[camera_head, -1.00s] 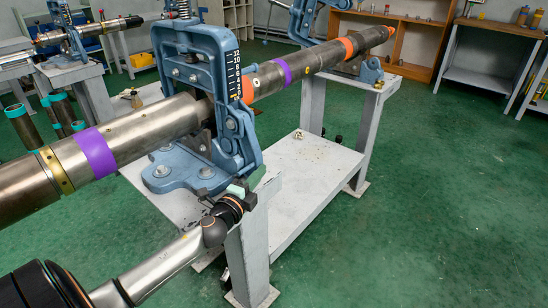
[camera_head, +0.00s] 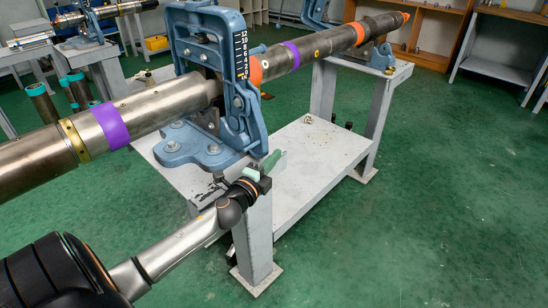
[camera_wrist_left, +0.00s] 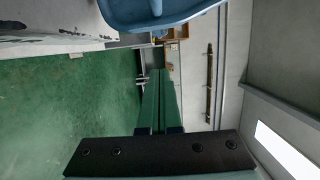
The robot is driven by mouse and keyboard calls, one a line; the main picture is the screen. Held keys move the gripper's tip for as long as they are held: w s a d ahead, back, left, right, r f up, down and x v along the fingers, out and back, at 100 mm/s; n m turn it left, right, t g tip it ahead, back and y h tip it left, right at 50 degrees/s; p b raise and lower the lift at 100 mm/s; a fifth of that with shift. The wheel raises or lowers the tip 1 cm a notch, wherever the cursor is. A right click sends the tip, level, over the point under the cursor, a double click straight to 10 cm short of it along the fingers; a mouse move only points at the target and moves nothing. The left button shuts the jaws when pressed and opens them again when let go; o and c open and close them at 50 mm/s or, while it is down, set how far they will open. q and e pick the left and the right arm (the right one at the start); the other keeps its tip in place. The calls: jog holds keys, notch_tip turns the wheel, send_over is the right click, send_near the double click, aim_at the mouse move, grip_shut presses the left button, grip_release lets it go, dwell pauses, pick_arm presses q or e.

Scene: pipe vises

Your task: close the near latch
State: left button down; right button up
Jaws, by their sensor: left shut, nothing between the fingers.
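The near blue vise (camera_head: 205,28) stands on the near grey stand around a long steel pipe (camera_head: 165,107). A side piece on its right carries a black scale with white numbers (camera_head: 241,55); I cannot tell which part is the latch or how it stands. My left gripper (camera_head: 270,160) is low, just right of the vise's foot, apart from the upper frame. Its green fingers are together and empty, as the left wrist view (camera_wrist_left: 158,100) also shows. A blue vise part (camera_wrist_left: 155,12) fills the top of that view. My right gripper is out of view.
A farther vise (camera_head: 378,57) supports the pipe's far end on another stand. A low grey shelf (camera_head: 305,165) joins the stands. Wooden shelving (camera_head: 420,35) and a workbench (camera_head: 500,70) stand behind. The green floor (camera_head: 450,200) on the right is clear.

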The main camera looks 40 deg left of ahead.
pick_arm(q)
jog(key=s+d, duration=0.1)
jog(key=s, duration=0.8)
jog(key=shift+s, duration=0.15)
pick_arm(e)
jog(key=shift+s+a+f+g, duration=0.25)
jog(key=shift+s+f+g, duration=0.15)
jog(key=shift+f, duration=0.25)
pick_arm(q)
jog(key=shift+d, duration=0.1)
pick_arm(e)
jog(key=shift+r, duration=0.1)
